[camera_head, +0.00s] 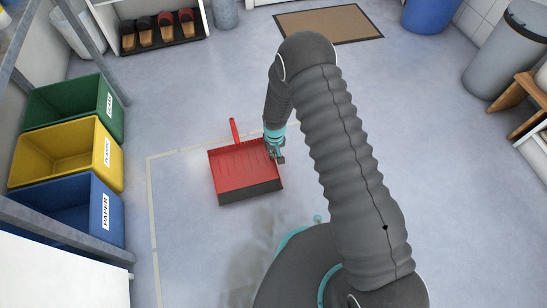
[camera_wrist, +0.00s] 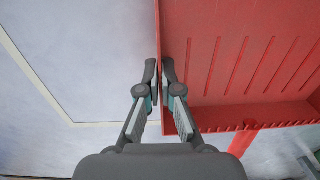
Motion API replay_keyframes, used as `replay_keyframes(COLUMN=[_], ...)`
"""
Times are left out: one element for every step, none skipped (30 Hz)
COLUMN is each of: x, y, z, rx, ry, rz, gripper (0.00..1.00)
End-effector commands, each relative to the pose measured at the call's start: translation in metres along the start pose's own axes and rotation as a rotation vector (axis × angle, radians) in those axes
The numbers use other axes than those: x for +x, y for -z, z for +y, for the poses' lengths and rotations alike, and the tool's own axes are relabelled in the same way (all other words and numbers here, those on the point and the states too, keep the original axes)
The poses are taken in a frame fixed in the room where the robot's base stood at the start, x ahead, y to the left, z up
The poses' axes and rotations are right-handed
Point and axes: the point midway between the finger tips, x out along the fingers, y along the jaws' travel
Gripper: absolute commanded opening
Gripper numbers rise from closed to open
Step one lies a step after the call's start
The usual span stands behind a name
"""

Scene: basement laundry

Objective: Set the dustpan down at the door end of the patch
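The red dustpan (camera_head: 240,168) with a dark front lip is inside the upper part of a tape-outlined floor patch (camera_head: 154,215). A grey dusty smear (camera_head: 255,240) lies below the lip. My gripper (camera_head: 277,156) is at the pan's right side wall. In the wrist view my fingers (camera_wrist: 160,75) are shut on that wall, one on each side; the pan's ribbed floor (camera_wrist: 245,65) is to the right. I cannot tell whether the pan touches the floor.
Green (camera_head: 75,107), yellow (camera_head: 70,155) and blue (camera_head: 75,208) sorting bins stand at left. A shoe tray (camera_head: 160,43) and a brown doormat (camera_head: 328,24) lie at the top. A grey bin (camera_head: 500,55) and wooden stool (camera_head: 525,98) stand at right. The floor between is clear.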

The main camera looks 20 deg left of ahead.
Motion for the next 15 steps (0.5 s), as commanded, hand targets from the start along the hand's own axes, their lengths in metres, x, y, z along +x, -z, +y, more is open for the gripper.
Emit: replay_keyframes(x=[0.009,0.014,0.019,0.023,0.025,0.027,0.028,0.028,0.027,0.027,0.027,0.027,0.027,0.028,0.029], y=[0.000,0.000,0.000,0.000,0.000,0.000,0.000,0.000,0.001,0.001,0.001,0.001,0.001,0.001,0.001], z=[0.000,0.001,0.001,0.001,0.001,0.001,0.001,0.001,0.001,0.001,0.001,0.001,0.001,0.001,0.001], rx=[0.000,0.000,0.000,0.000,0.000,0.000,0.000,-0.001,-0.001,-0.001,-0.001,0.000,-0.001,0.000,0.000], ry=[0.000,0.000,0.000,0.000,0.000,0.000,0.000,0.000,0.000,0.000,0.000,0.000,0.000,0.000,0.000], rz=[-0.001,-0.001,0.000,0.000,0.000,0.000,0.000,0.001,0.001,0.001,0.001,0.001,0.001,0.001,0.001], gripper=[0.00,0.00,0.00,0.00,0.00,0.00,0.00,0.00,0.00,0.00,0.00,0.00,0.00,0.00,0.00])
